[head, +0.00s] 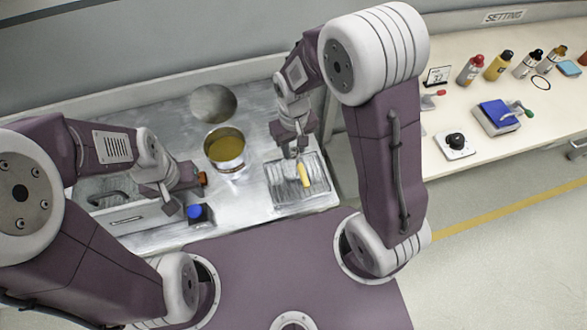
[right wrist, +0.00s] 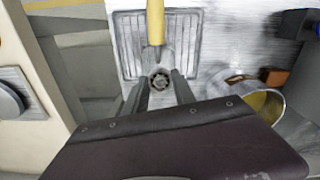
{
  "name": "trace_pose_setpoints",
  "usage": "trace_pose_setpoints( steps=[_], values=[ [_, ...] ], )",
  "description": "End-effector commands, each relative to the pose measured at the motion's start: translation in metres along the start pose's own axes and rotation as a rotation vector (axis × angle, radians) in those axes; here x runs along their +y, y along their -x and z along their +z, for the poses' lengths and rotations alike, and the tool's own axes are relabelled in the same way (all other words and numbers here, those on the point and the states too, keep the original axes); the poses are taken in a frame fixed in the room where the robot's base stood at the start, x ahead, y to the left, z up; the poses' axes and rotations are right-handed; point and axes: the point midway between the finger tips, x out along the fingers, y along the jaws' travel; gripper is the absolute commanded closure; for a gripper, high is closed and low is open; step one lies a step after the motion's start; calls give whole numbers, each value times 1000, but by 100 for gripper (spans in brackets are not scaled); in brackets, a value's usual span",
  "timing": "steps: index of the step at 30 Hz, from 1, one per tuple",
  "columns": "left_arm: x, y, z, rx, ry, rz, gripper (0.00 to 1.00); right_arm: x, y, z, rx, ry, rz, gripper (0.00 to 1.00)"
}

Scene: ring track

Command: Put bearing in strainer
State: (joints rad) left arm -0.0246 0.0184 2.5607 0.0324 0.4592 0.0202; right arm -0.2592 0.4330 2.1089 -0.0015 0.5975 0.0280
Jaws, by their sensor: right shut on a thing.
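My right gripper (head: 291,153) is over the ribbed metal tray (head: 281,196). In the right wrist view its fingers (right wrist: 162,82) are closed on a small round grey ring with a dark centre, which looks like the bearing (right wrist: 160,78). A yellow-handled tool (head: 304,176) lies on the tray just beyond the fingertips; its handle also shows in the right wrist view (right wrist: 156,24). A metal pot (head: 225,160) with yellow-brown contents stands left of the tray. I cannot clearly pick out a strainer. My left gripper (head: 172,203) is at the left, its jaws unclear.
A small dark object with a blue top (head: 195,212) and an orange-ended object (head: 203,178) are near my left gripper. A metal box (head: 118,220) sits at the left. Bottles (head: 498,65) and tools are on the right-hand bench. Bare metal worktop surrounds the pot.

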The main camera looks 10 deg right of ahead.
Motion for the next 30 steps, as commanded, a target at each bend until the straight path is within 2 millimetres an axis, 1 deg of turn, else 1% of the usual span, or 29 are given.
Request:
trace_pose_setpoints(
  steps=[2, 3, 6, 7, 9, 14, 18, 19, 21, 30],
  values=[
    [0, -2, 0, 1, 0, 0, 64, 0, -12, 1, -6, -1, 0, 100],
    [0, -4, 0, 1, 0, 0, 64, 0, -23, 2, -8, -1, 0, 100],
    [0, -8, 0, 1, 0, 0, 64, 0, -46, 2, -8, -2, 0, 100],
    [0, -8, 0, 1, 0, 0, 64, 1, -51, 2, -6, -2, 0, 100],
    [0, -9, 1, 1, 0, 0, 64, 1, -59, 1, -4, -2, 0, 100],
    [0, -10, 1, 1, 0, 0, 64, 1, -65, 1, -3, -2, 0, 100],
    [0, -14, 1, 1, 0, 0, 64, 1, -91, 2, -6, -2, 0, 100],
    [0, -14, 1, 1, 0, 0, 64, 1, -94, 2, -5, -2, 0, 100],
    [0, -14, 1, 1, 0, 0, 64, 1, -99, 1, -3, -2, 0, 100],
    [0, -16, 1, 1, 0, 0, 64, 1, -101, 1, -1, -2, 0, 100]
  ],
)
